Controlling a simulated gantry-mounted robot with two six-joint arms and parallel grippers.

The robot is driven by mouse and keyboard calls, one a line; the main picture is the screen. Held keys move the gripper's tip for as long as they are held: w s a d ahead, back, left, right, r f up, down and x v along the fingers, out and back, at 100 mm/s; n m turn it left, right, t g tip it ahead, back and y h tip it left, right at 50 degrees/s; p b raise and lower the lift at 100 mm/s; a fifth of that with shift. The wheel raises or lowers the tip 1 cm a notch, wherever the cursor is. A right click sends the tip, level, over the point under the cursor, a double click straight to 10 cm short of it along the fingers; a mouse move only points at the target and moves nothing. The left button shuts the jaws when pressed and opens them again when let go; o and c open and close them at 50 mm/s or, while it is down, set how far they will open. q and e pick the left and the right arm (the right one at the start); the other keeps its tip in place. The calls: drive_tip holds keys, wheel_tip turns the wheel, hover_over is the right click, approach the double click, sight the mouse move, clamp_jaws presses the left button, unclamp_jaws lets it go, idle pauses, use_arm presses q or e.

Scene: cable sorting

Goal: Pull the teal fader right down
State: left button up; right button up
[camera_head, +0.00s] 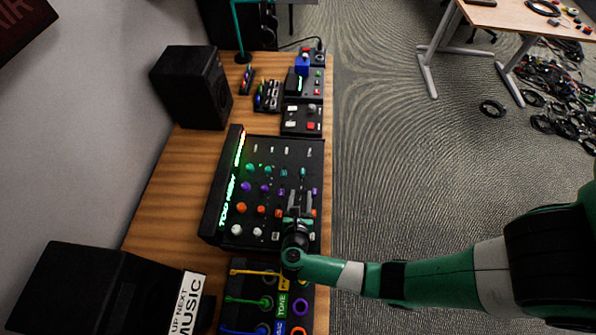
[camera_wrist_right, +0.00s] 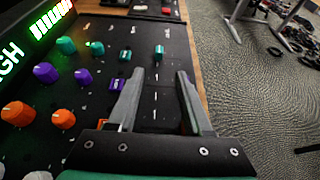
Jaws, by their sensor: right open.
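The black mixer panel (camera_head: 270,151) lies on the wooden desk, with rows of coloured knobs and slider caps. The right-hand teal fader (camera_wrist_right: 159,53) is a small teal cap on a slot; it also shows in the head view (camera_head: 303,173). A second teal fader cap (camera_wrist_right: 125,55) sits to its left. My right gripper (camera_head: 300,198) is open and empty over the panel. In the right wrist view its fingertips (camera_wrist_right: 160,78) lie just short of the right-hand teal fader, either side of its slot line. I cannot tell its exact height. My left gripper is out of view.
Teal knobs (camera_wrist_right: 65,45) and purple knobs (camera_wrist_right: 46,72) stand to the left. A purple fader (camera_wrist_right: 116,84) is close beside the left finger. Small control boxes (camera_head: 301,120) stand behind the panel, and a speaker (camera_head: 190,87) behind left.

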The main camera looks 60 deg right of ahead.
sight(303, 174)
drive_tip(key=b+x, duration=0.3)
drive_tip(key=x, duration=0.7)
drive_tip(key=shift+w, duration=0.1)
drive_tip(key=shift+w+d+f, duration=0.2)
drive_tip(key=shift+d, duration=0.3)
drive_tip(key=shift+c, duration=0.3)
clamp_jaws()
